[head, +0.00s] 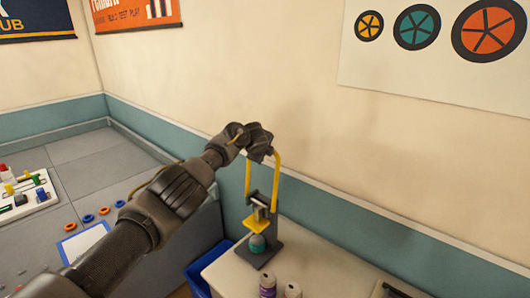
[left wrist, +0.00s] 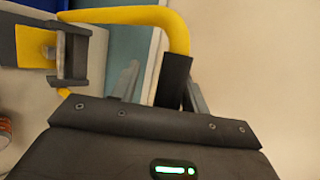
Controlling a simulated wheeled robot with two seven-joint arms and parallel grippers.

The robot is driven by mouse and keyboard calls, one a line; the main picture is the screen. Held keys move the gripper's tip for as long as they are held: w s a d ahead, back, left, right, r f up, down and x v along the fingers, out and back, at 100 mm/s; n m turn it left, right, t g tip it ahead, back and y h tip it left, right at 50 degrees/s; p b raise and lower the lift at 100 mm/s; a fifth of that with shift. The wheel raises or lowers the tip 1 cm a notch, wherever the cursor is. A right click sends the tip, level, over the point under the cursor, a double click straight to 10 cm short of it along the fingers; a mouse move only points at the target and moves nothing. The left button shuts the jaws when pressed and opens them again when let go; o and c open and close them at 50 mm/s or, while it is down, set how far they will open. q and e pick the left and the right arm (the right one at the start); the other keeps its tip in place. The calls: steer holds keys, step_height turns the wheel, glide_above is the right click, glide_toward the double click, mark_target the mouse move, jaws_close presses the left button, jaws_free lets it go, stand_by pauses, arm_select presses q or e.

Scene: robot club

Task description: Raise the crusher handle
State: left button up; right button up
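My left gripper (head: 258,142) is at the top of the handle and hides the grip there. In the left wrist view, the yellow handle (left wrist: 178,30) ends in a black grip (left wrist: 173,80). The black grip lies between my left fingers (left wrist: 160,90), close to the right finger, with a gap to the left one. The left gripper looks open around it. My right gripper is out of view.
A purple can (head: 267,285) and a pale can (head: 292,290) stand in front of the crusher. A blue bin (head: 196,280) is left of the counter (head: 335,270). A grey table (head: 85,160) with small parts is at left. The wall is close behind.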

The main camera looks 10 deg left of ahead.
arm_select(q)
steer(key=shift+s+r, duration=0.1)
steer(key=shift+r, duration=0.05)
steer(key=shift+b+v, duration=0.8)
steer(key=b+v, duration=0.2)
steer(key=v, duration=0.7)
